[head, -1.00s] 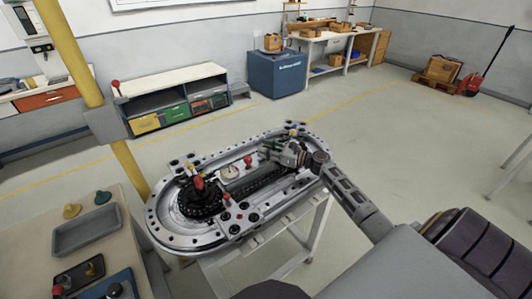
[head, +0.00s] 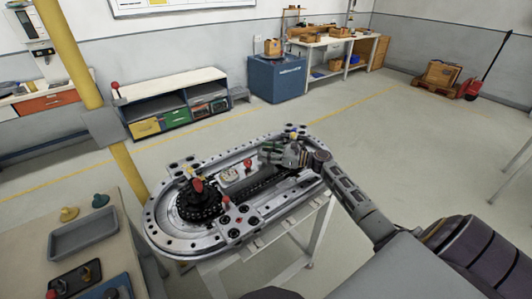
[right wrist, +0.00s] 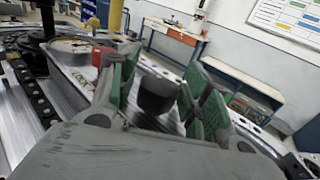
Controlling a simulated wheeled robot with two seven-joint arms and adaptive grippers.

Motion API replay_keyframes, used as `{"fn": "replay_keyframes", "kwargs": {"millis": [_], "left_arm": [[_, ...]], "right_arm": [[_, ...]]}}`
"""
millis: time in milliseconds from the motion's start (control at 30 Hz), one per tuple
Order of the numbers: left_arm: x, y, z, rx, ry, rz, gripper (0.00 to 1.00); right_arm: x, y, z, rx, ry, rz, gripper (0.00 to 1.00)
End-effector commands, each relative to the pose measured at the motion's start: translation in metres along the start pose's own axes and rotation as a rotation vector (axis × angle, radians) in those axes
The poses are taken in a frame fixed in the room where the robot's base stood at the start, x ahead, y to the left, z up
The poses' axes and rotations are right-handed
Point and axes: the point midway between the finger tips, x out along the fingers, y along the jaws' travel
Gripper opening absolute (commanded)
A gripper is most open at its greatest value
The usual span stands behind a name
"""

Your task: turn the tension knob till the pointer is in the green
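The ring track (head: 165,238) is a grey metal oval on a light stand. A small gauge with a pale round face (head: 230,175) sits in its middle; its pointer and any green zone are too small to read. My right gripper (head: 267,152) is over the track's far right part, beyond the gauge. In the right wrist view a black round knob (right wrist: 157,95), apparently the tension knob, shows between my open green-padded fingers (right wrist: 160,90). A gap shows on its right side; contact on the left cannot be told. My left gripper is not in view.
A red-topped part (head: 248,163) stands beside the gauge, close to my right fingers. A dark sprocket (head: 200,205) with a red-topped post fills the track's near left end. A bench with a grey tray (head: 83,234) is at left, next to a yellow post (head: 128,170).

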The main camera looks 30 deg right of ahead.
Motion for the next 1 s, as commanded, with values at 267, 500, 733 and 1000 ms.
{"fn": "replay_keyframes", "kwargs": {"millis": [267,500,733,1000], "left_arm": [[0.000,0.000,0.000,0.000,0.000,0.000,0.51],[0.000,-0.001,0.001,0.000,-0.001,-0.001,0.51],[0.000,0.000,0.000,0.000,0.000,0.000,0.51],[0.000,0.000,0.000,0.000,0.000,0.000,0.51]], "right_arm": [[0.000,0.000,0.000,0.000,0.000,0.000,0.57],[-0.004,0.000,0.000,0.000,0.000,0.000,0.57],[-0.020,0.000,-0.001,0.001,0.000,-0.001,0.57],[-0.053,0.000,-0.001,0.001,0.001,-0.001,0.57]]}}
